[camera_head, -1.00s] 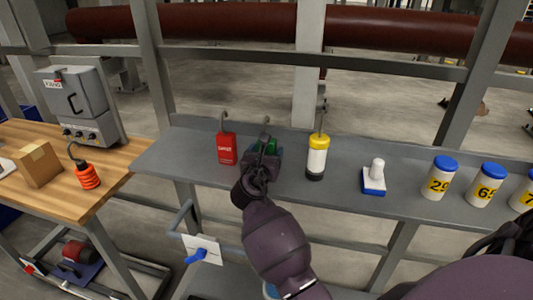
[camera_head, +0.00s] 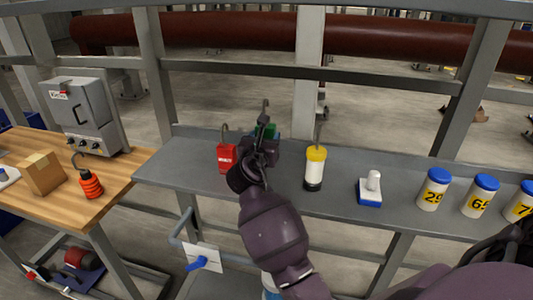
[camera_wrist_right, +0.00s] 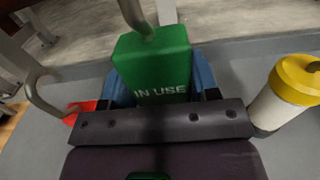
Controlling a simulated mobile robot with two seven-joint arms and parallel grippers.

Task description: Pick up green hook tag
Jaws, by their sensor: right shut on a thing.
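The green hook tag (camera_wrist_right: 152,65) is a green block marked "IN USE" with a grey metal hook on top. In the right wrist view it sits between the blue fingers of my right gripper (camera_wrist_right: 160,85), which is shut on it. In the head view the tag (camera_head: 271,131) shows only as a green patch behind my right gripper (camera_head: 265,138), with its hook rising above. It appears held above the grey shelf (camera_head: 180,163). My left gripper is not in view.
A red hook tag (camera_head: 227,158) stands close on the left, and a yellow-and-white hooked cylinder (camera_head: 315,169) on the right. A white-and-blue block (camera_head: 370,190) and several numbered jars (camera_head: 434,189) stand farther right. A grey rail (camera_head: 300,75) runs behind the shelf.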

